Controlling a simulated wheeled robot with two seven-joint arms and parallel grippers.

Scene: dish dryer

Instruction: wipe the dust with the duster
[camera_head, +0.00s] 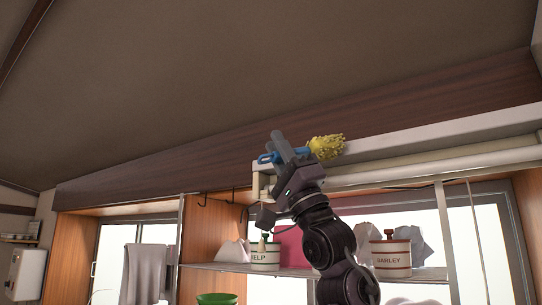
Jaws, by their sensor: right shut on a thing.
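The duster has a yellow fluffy head (327,147) and a blue handle (268,157). My right gripper (282,147) is shut on the blue handle, and the duster lies roughly level across it, head to the right. The gripper is raised in front of the left part of a white ledge (440,138) below the dark wood beam. The yellow head overlaps the ledge's edge in the picture; I cannot tell if it touches. No dust can be made out. My left gripper is not in view.
A shelf (430,273) below carries a jar marked "BARLEY" (391,258), a second lettered jar (265,256) and white bundles. Hooks (233,195) hang left of my arm. A grey towel (146,272) hangs at lower left. A green bowl (217,299) shows at the bottom.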

